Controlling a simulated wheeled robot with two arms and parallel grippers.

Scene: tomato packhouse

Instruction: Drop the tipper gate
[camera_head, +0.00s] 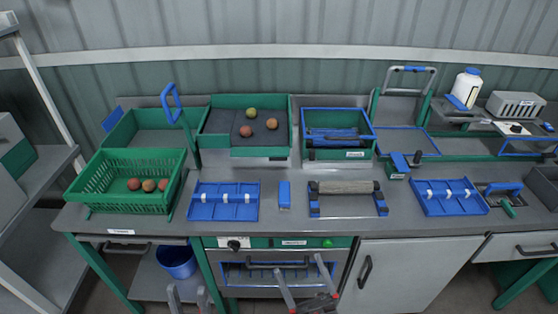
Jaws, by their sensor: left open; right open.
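A blue loop handle (171,96) stands raised on a green arm at the right side of an empty green tray (120,128) at the back left. I take this to be the tipper gate's handle, but no label confirms it. A green slatted crate (98,203) with three tomatoes stands in front of that tray. My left gripper (188,293) is open and empty at the bottom edge, below the counter front and well away from the handle. My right gripper (303,275) is open and empty in front of the oven-like unit.
A dark-lined green tray (205,150) holds three tomatoes. Blue racks (207,211) (430,206), a small blue block (285,195) and a roller stand (343,188) occupy the counter (270,221). A blue bucket (176,263) sits below. The counter's front strip is clear.

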